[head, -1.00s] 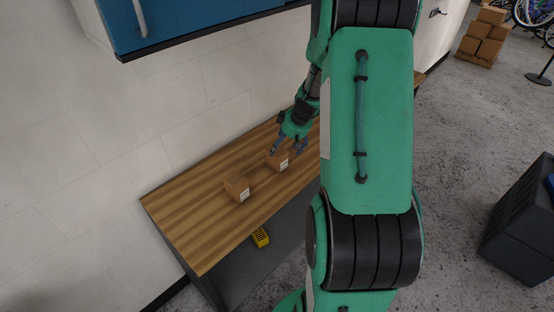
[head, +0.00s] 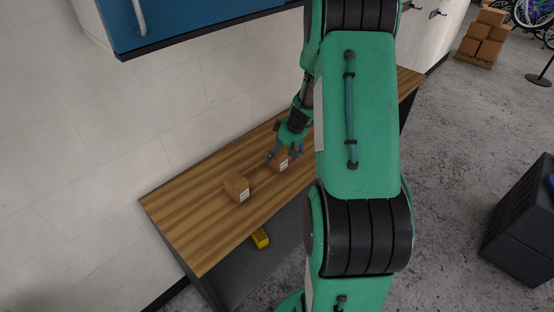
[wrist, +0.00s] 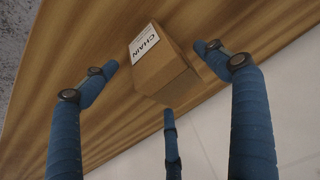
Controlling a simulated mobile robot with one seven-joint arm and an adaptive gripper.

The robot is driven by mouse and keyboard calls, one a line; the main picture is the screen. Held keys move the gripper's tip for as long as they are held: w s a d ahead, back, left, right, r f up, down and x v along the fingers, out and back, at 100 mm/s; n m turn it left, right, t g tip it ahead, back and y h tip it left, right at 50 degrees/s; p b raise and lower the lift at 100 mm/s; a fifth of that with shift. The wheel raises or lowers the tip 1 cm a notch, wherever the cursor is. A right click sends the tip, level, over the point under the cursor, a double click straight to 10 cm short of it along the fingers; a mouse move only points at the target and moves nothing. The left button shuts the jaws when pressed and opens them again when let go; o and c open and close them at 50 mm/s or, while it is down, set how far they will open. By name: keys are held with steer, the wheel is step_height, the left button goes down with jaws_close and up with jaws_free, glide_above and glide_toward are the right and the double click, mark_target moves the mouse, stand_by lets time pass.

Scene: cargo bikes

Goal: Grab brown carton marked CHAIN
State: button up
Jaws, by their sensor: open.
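The brown carton marked CHAIN (wrist: 163,72) lies on the wooden bench top, its white label facing the camera in the wrist view. My gripper (wrist: 156,70) is open, with two blue fingers on either side of the carton and a third finger at its lower edge in the picture. Gaps show between the side fingers and the carton; I cannot tell whether the third finger touches it. In the head view, my gripper (head: 283,156) hovers over this carton (head: 281,163) and partly hides it.
A second brown carton (head: 236,187) sits on the wooden bench (head: 205,222), left of the gripper. A yellow item (head: 261,238) is below the bench top. A white wall (head: 190,110) runs behind, with a blue cabinet (head: 185,22) above. Bare bench lies to the left.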

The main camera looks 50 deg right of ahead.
steer(key=shift+x, duration=1.55)
steer(key=c, duration=1.4)
steer(key=shift+c, duration=0.2)
steer(key=shift+r, duration=0.1)
steer(key=shift+r, duration=0.75)
step_height(320, 180, up, 2)
steer(key=shift+r, duration=0.1)
steer(key=s+a+r, duration=0.1)
steer(key=s+a, duration=0.8)
steer(key=s, duration=0.4)
steer(key=shift+a+b, duration=0.3)
